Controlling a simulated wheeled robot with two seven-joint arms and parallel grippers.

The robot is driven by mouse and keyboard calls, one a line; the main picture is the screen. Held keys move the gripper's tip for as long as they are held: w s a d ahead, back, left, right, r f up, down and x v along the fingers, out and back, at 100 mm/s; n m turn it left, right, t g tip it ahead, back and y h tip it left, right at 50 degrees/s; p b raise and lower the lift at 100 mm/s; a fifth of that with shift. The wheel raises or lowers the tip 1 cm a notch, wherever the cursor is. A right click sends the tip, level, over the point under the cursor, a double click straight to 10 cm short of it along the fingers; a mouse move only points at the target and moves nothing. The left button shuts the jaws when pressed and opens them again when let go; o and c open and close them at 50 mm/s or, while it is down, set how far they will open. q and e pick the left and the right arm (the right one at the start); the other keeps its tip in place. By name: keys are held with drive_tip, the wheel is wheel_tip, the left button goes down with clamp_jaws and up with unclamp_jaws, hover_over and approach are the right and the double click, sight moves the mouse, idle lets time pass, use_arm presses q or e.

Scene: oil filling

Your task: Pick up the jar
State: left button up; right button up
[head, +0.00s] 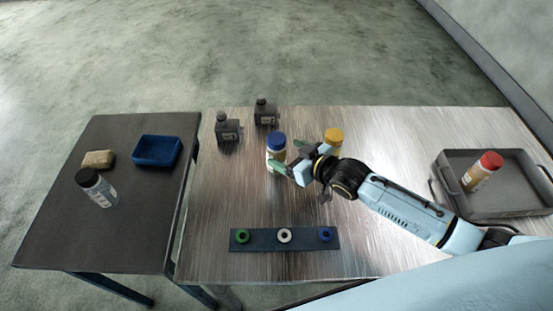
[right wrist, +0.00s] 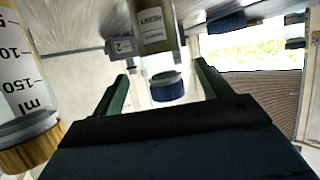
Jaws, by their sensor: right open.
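Several jars with coloured caps are in view. A blue-capped jar (head: 277,155) stands on the metal table, and a yellow-capped jar (head: 334,137) stands to its right, partly behind my right gripper. A red-capped jar (head: 481,173) leans in the grey tray at the right. A black-capped jar (head: 101,190) is on the dark table at the left. My right gripper (head: 288,156) is open at the blue-capped jar. In the right wrist view, the blue-capped jar (right wrist: 157,40) shows between the open fingers, apparently untouched; the yellow-capped jar (right wrist: 28,100) is at the left edge. My left gripper is out of view.
Two dark bottles (head: 228,129) stand behind the blue-capped jar. A blue strip with coloured rings (head: 262,240) lies at the front. The grey tray (head: 510,207) is at the right. A blue box (head: 157,152) and a tan block (head: 98,159) sit on the left table.

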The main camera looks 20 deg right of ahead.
sight(284, 154)
drive_tip(key=x, duration=0.4)
drive_tip(key=shift+s+a+b, duration=0.15)
drive_tip(key=shift+b, duration=0.15)
drive_tip(key=shift+w+a+f, duration=0.2)
drive_tip(key=shift+w, duration=0.25)
drive_tip(key=shift+c, duration=0.5)
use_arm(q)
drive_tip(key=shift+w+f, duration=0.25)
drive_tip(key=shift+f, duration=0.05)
use_arm(e)
drive_tip(key=c, duration=1.1)
